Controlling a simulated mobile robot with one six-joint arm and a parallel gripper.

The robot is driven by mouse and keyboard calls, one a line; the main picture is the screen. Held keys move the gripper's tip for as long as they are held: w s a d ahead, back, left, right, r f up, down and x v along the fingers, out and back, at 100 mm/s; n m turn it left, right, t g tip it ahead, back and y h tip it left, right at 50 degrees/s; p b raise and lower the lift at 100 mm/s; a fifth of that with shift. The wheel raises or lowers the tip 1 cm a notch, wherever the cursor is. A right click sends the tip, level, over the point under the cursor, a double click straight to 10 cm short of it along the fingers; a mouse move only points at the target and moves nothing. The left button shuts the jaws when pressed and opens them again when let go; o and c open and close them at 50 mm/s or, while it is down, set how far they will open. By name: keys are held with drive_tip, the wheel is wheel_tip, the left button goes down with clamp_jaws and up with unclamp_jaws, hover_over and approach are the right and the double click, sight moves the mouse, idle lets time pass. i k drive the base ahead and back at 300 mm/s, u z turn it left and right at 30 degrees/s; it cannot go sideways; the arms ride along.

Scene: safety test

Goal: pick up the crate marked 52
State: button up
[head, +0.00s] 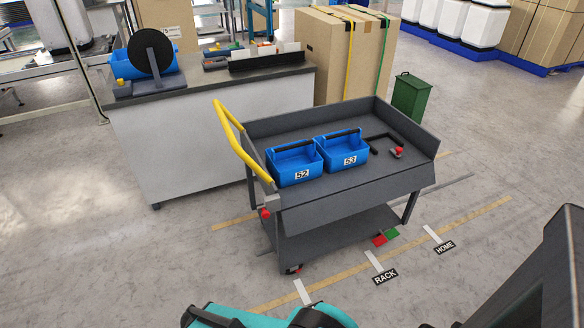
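The blue crate marked 52 (284,177) stands upright on the top deck of a dark grey cart (345,190), near the cart's yellow push handle (229,125). It has a black bar handle across its top and a white label on its front, and looks empty. A like blue crate marked 53 (333,163) stands close on its right; I cannot tell whether they touch. Teal and black parts, probably my arm, show at the bottom edge, well in front of the cart. My gripper's fingers are not visible.
A black L-shaped piece with a red knob (397,152) lies on the cart's right end. A workbench (190,135) stands behind left, tall cartons (325,55) and a green bin (411,98) behind. Floor labels RACK (385,277) and HOME (445,247) lie on clear floor in front.

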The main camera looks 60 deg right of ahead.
sight(294, 163)
drive_tip(key=z, duration=0.05)
drive_tip(key=i, duration=0.95)
drive_tip(key=u, duration=0.15)
drive_tip(key=k, duration=0.95)
drive_tip(key=z, duration=0.15)
drive_tip(key=i, duration=0.55)
